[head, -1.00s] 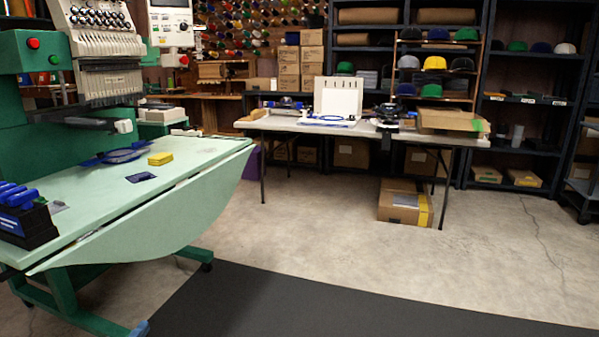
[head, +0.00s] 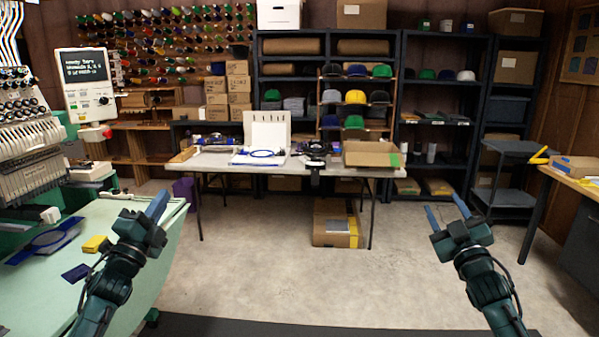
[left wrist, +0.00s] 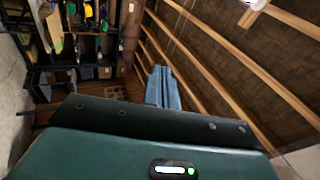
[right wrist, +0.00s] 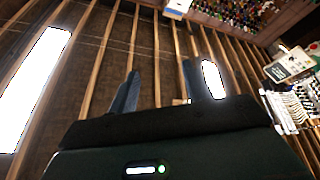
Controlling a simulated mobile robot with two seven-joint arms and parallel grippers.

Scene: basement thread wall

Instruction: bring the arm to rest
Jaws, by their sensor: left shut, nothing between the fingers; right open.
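My left gripper (head: 157,206) is raised at the left of the head view, in front of the green machine table. Its fingers are shut together with nothing between them, as the left wrist view (left wrist: 163,88) also shows. My right gripper (head: 446,213) is raised at the right of the head view, over open floor. Its two fingers stand apart and empty; the gap also shows in the right wrist view (right wrist: 158,90). Neither gripper touches anything that I can see.
The green machine table (head: 130,225) holds a blue hoop (head: 55,238) and a yellow block (head: 95,244) near my left arm. A white folding table (head: 215,162) stands ahead, with a cardboard box (head: 335,230) beneath. A wooden desk (head: 575,180) is at right. Floor between my arms is clear.

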